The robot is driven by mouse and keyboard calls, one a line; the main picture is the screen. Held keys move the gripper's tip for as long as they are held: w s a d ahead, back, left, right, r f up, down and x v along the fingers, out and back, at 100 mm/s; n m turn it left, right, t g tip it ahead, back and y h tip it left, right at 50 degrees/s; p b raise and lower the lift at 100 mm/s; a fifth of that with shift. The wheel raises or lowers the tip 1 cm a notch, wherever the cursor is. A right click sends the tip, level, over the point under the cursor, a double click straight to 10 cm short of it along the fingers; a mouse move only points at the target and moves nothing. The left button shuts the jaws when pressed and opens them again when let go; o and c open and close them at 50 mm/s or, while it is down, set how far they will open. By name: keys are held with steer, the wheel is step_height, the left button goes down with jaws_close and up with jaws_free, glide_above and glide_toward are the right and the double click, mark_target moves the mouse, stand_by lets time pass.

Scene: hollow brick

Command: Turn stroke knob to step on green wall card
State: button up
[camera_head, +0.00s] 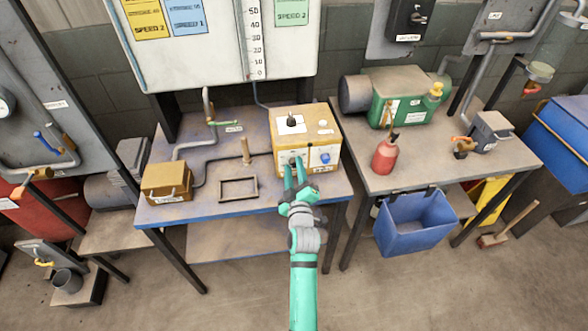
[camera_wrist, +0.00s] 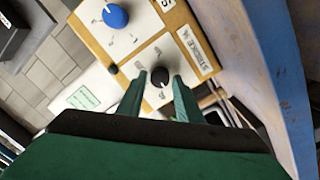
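The stroke knob (camera_wrist: 160,77) is a black round knob with a white pointer mark on a white plate, beside a label reading STROKE. It sits on the front of a yellow control box (camera_head: 300,118) on the blue-edged bench. My gripper (camera_head: 294,168) is at the box front, fingers apart. In the wrist view my gripper (camera_wrist: 161,84) has one fingertip on each side of the knob; contact cannot be told. The fingers partly hide the knob in the head view. The green wall card (camera_head: 291,12) hangs on the white board, its lower line reading SPEED 2; its top is cut off.
A blue knob (camera_wrist: 115,15) sits beside the stroke knob. A black knob (camera_head: 291,122) is on the box top. A red bottle (camera_head: 385,154) and a green pump (camera_head: 402,96) stand on the right bench. Yellow (camera_head: 147,17) and blue (camera_head: 187,15) cards hang left.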

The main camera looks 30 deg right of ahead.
steer(key=c, duration=0.6)
